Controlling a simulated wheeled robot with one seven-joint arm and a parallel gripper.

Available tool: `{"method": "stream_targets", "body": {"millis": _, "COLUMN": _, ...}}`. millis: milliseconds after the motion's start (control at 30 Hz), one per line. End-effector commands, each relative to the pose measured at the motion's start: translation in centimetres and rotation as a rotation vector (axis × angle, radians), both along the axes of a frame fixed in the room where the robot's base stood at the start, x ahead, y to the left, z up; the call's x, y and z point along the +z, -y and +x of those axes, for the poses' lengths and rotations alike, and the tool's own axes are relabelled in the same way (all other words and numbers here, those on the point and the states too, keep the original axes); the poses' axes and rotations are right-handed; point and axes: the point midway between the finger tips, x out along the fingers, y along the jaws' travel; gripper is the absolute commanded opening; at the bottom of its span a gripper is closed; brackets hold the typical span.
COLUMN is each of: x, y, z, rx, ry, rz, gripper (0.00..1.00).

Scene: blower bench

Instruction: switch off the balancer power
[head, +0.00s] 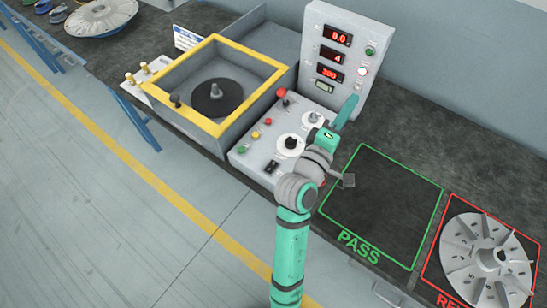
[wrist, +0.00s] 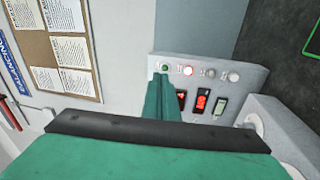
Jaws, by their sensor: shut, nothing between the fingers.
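My gripper (head: 352,101) is shut and empty in front of the panel's lower right. In the wrist view its teal fingers (wrist: 160,105) overlap the panel near the green button (wrist: 165,68); I cannot tell whether they touch it. The sloped control box (head: 245,166) carries knobs, coloured buttons and a black rocker (head: 271,166). No power label is readable.
The yellow-framed balancing well (head: 218,39) with a dark disc (head: 217,97) is left of the control box. The green-outlined PASS area (head: 385,195) is empty. A finned rotor (head: 487,260) lies in the red-outlined area at right. A corkboard (wrist: 70,45) hangs on the wall.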

Motion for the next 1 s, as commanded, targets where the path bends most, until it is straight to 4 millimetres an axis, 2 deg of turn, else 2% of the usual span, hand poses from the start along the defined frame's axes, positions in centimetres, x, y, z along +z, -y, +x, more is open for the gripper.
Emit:
{"method": "stream_targets", "body": {"millis": 33, "x": 1.4, "y": 0.5, "z": 0.5, "rx": -0.042, "ry": 0.003, "rz": 0.001, "gripper": 0.00}}
{"method": "stream_targets", "body": {"millis": 200, "x": 4.4, "y": 2.5, "z": 1.0, "rx": -0.196, "ry": -0.042, "rz": 0.010, "gripper": 0.00}}
{"method": "stream_targets", "body": {"millis": 433, "x": 6.1, "y": 4.4, "z": 0.6, "rx": -0.370, "ry": -0.159, "rz": 0.097, "gripper": 0.00}}
{"method": "stream_targets", "body": {"millis": 567, "x": 5.9, "y": 4.6, "z": 0.1, "rx": -0.439, "ry": -0.256, "rz": 0.175, "gripper": 0.00}}
{"method": "stream_targets", "body": {"millis": 733, "x": 4.5, "y": 3.7, "z": -0.7, "rx": -0.487, "ry": -0.412, "rz": 0.302, "gripper": 0.00}}
{"method": "stream_targets", "body": {"millis": 867, "x": 2.9, "y": 2.0, "z": -1.3, "rx": -0.486, "ry": -0.551, "rz": 0.408, "gripper": 0.00}}
{"method": "stream_targets", "body": {"millis": 1000, "x": 0.9, "y": -1.0, "z": -2.0, "rx": -0.447, "ry": -0.716, "rz": 0.524, "gripper": 0.00}}
